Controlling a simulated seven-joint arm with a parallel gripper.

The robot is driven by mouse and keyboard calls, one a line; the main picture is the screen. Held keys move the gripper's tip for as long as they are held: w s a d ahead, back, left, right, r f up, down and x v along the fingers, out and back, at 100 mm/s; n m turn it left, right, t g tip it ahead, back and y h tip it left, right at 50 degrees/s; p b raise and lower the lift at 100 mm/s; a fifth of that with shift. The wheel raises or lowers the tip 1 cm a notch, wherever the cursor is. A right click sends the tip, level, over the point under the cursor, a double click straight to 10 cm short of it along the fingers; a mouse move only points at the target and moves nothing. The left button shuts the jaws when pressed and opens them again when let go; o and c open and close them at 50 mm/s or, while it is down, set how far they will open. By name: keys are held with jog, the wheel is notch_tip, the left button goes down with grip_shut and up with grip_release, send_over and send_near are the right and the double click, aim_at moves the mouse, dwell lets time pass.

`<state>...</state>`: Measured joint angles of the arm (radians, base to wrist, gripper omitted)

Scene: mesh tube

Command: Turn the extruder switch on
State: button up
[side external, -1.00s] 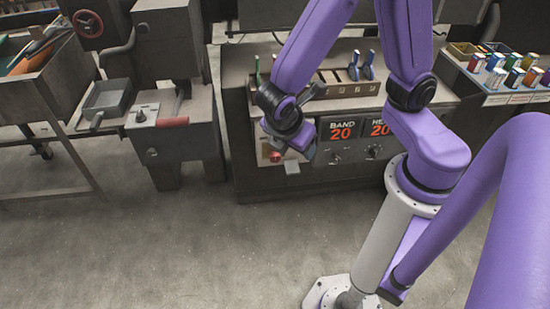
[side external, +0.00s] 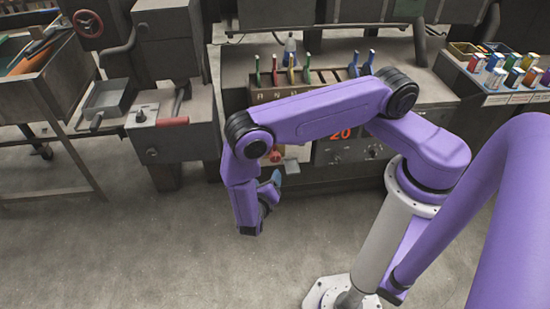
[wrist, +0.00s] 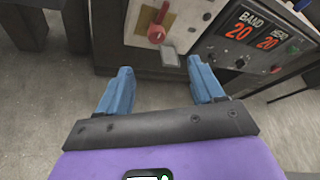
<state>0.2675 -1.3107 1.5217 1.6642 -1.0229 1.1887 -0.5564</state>
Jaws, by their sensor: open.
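A red rotary switch (side external: 275,156) sits on a pale plate on the lower front of the machine, partly behind my arm in the side view. The wrist view shows this red switch (wrist: 156,34) at top centre, with a small grey square (wrist: 169,54) below it. No readable label marks it as the extruder switch. My gripper (wrist: 159,68) is open and empty, with its two blue fingers spread and pointing toward the machine. The switch appears beyond and between the fingertips, apart from them. In the side view my gripper (side external: 274,185) is low in front of the machine, one finger showing clearly.
Right of the switch is a dark panel (wrist: 245,35) with BAND and HEAD readouts of 20 and small knobs. A smaller machine with a red-handled lever (side external: 173,121) stands at left. The floor in front is clear.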

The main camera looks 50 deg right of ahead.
aim_at(275, 159)
jog(key=shift+n+t, duration=0.7)
jog(key=shift+n, duration=0.2)
jog(key=x, duration=0.6)
jog(key=s+f+x, duration=0.1)
jog(key=x, duration=0.6)
jog(key=f+x, duration=0.1)
jog(key=x, duration=0.5)
jog(key=shift+d+f, duration=0.2)
jog(key=shift+d, duration=0.05)
jog(key=c, duration=1)
